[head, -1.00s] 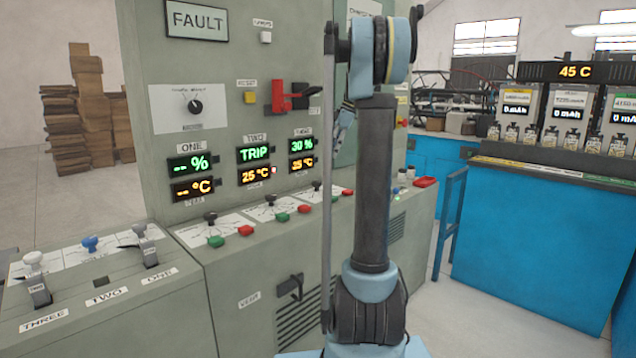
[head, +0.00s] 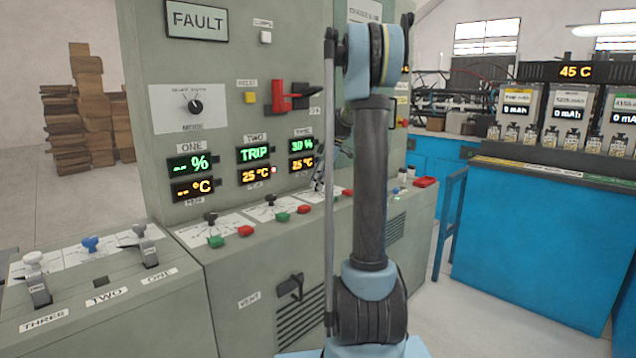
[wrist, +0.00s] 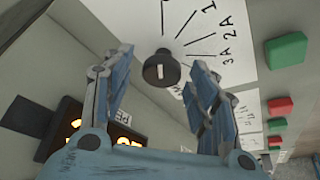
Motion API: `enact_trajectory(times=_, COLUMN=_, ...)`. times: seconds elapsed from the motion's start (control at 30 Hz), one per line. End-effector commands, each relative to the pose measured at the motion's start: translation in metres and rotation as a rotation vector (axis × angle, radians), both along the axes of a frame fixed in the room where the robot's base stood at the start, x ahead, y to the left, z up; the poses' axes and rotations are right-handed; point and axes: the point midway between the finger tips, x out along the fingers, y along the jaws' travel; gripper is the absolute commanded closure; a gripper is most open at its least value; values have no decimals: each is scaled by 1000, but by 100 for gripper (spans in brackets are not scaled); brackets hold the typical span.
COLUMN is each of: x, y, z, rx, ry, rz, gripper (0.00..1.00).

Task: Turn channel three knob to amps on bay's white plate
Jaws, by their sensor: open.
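In the wrist view a round black knob (wrist: 162,70) with a pale mark stands on a white plate (wrist: 215,15) printed with lines and "1A", "2A", "3A". I cannot tell which line the mark points to. My gripper (wrist: 157,82) is open, its two blue fingers spread on either side of the view with the knob beyond and between the tips, apparently not touching it. In the head view my gripper is at the channel three end of the sloped ledge, mostly hidden behind my arm. It covers the channel three knob there.
A green button (wrist: 286,50) sits close beside the plate, with red and green ones beyond. In the head view the grey cabinet has a red handle (head: 279,95) above and a mode knob (head: 195,106) at left. A blue bench (head: 540,250) stands right.

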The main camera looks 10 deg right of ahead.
Motion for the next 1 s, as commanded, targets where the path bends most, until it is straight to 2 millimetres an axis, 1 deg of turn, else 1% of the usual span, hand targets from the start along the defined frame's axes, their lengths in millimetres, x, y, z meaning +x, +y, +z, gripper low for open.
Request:
enact_trajectory(times=0.2, x=0, y=0, z=0, rx=0, ry=0, rz=0, gripper=47)
enact_trajectory(times=0.27, x=0, y=0, z=0, rx=0, ry=0, rz=0, gripper=60)
enact_trajectory(times=0.3, x=0, y=0, z=0, rx=0, ry=0, rz=0, gripper=69)
enact_trajectory(times=0.4, x=0, y=0, z=0, rx=0, ry=-1, rz=0, gripper=90)
enact_trajectory(times=0.73, x=1, y=-1, z=0, rx=0, ry=-2, rz=-21, gripper=90)
enact_trajectory(times=0.87, x=0, y=0, z=0, rx=-1, ry=-4, rz=-69, gripper=90)
enact_trajectory(times=1.0, x=0, y=0, z=0, rx=-1, ry=-4, rz=-155, gripper=90)
